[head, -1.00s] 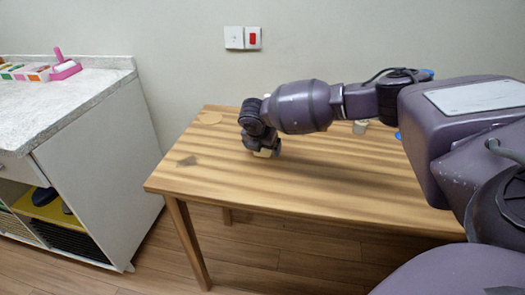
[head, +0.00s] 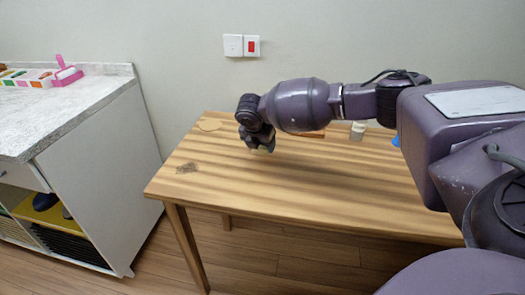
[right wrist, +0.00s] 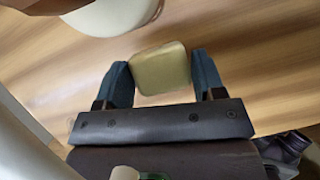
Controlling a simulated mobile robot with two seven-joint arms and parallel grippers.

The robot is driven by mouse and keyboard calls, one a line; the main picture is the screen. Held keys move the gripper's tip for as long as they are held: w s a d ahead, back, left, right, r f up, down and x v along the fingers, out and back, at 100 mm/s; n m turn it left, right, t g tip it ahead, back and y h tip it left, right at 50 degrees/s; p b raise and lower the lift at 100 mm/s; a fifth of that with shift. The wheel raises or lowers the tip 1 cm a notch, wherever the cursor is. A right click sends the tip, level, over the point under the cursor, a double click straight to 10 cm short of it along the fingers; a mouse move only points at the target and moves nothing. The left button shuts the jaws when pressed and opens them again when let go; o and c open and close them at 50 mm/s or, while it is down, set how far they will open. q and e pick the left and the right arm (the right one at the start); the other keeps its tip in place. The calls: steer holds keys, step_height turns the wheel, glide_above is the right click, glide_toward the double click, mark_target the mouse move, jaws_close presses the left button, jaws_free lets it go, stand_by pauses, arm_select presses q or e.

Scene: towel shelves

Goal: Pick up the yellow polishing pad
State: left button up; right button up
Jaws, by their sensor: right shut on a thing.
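My right gripper (head: 262,148) is above the left part of the wooden table (head: 300,195), pointing down. In the right wrist view its two blue-grey fingers (right wrist: 162,85) are shut on the yellow polishing pad (right wrist: 160,68), a pale yellow block with rounded corners, one finger on each side. In the head view only a small pale yellow bit of the pad (head: 261,149) shows under the fingers. The wood behind it looks blurred, and the gap to the tabletop is hard to judge. My left gripper is not in view.
A small pale block (head: 357,130), a blue thing (head: 396,140) and a flat orange-brown piece (head: 312,134) are at the table's back, partly behind my arm. A marbled counter (head: 60,115) with a pink item (head: 66,73) stands left. The table's front is clear.

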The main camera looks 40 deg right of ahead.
steer(key=s+a+p, duration=0.1)
steer(key=s+a, duration=0.1)
steer(key=a, duration=0.3)
steer(key=s+a+p, duration=0.1)
steer(key=s+a, duration=0.2)
steer(key=a, duration=0.1)
steer(key=s+a+p, duration=0.1)
steer(key=s+a, duration=0.2)
steer(key=a, duration=0.2)
steer(key=shift+a, duration=0.3)
steer(key=c, duration=0.3)
steer(key=shift+s+a, duration=0.35)
steer(key=shift+a, duration=0.2)
